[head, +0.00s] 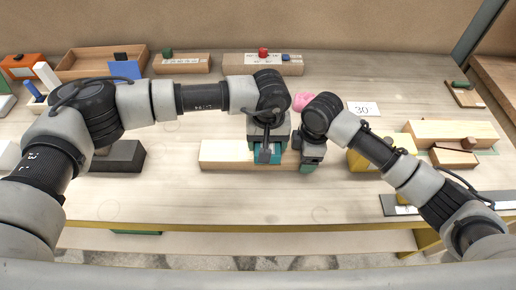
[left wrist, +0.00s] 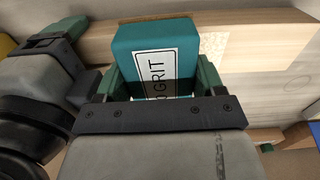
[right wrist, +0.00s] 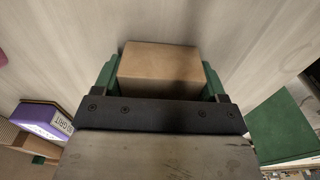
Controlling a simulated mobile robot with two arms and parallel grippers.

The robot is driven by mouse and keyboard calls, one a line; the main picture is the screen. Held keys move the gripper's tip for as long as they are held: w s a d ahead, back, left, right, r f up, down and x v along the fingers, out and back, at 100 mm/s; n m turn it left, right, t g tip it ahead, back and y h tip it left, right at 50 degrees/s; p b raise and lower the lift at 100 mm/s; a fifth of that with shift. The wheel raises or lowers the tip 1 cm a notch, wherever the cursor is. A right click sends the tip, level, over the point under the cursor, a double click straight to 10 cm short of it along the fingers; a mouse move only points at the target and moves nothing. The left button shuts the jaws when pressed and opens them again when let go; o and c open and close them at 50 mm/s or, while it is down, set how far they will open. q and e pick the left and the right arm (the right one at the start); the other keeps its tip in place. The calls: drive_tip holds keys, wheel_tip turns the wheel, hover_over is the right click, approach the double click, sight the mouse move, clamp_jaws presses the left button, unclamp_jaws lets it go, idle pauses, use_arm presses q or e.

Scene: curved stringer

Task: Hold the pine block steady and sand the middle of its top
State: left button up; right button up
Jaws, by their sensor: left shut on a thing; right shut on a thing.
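The pine block (head: 225,152) lies on the bench in the middle of the head view. My left gripper (head: 268,155) is shut on a teal sanding block with a GRIT label (left wrist: 145,55), which is over the right part of the pine block. Whether it touches the top is hard to tell. A paler speckled patch (left wrist: 214,45) shows on the pine top beside the sanding block. My right gripper (head: 308,165) is shut on the pine block's right end, whose face fills the jaws in the right wrist view (right wrist: 160,65).
A dark block (head: 122,156) stands to the left. A pink object (head: 302,101) and a 30° card (head: 363,109) lie behind my right gripper. A yellow block (head: 362,160) and wooden pieces (head: 455,132) stand at right. The bench front (head: 180,205) is clear.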

use_arm(q)
drive_tip(key=shift+r, duration=2.6)
use_arm(e)
drive_tip(key=o, duration=0.9)
drive_tip(key=shift+o, duration=0.2)
drive_tip(key=shift+d+r, duration=0.2)
drive_tip(key=shift+r, duration=2.3)
wheel_tip(320, 180, up, 12)
drive_tip(key=shift+d, duration=0.4)
